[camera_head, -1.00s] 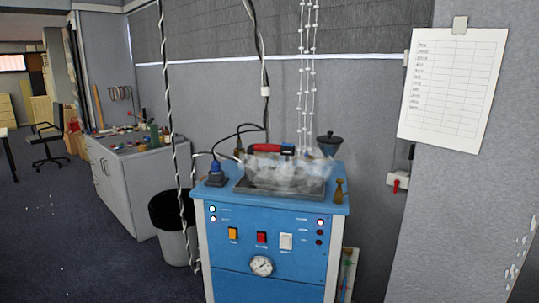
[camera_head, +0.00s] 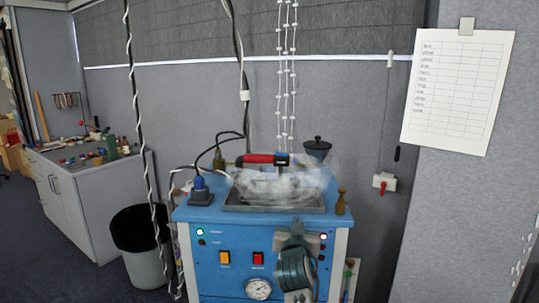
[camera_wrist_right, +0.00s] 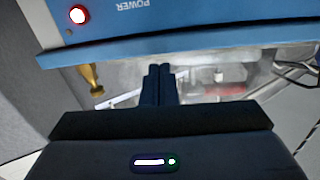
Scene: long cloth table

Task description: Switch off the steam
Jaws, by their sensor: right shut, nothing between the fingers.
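The blue steam station (camera_head: 215,275) stands ahead, with white steam (camera_head: 285,185) over the grey tray (camera_head: 235,206) on its top. My right gripper (camera_head: 297,228) is in front of the panel's right part, hiding the area of the white switch. In the right wrist view its dark fingers (camera_wrist_right: 158,70) are together and empty, near the blue front edge; whether they touch it is unclear. My left gripper is out of view.
A brass-coloured piece (camera_head: 341,202) stands on the top's right corner and a blue plug (camera_head: 200,190) on its left. Cables hang at left. A bin (camera_head: 145,255) stands left of the station. A red-handled valve (camera_head: 383,182) is on the wall at right.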

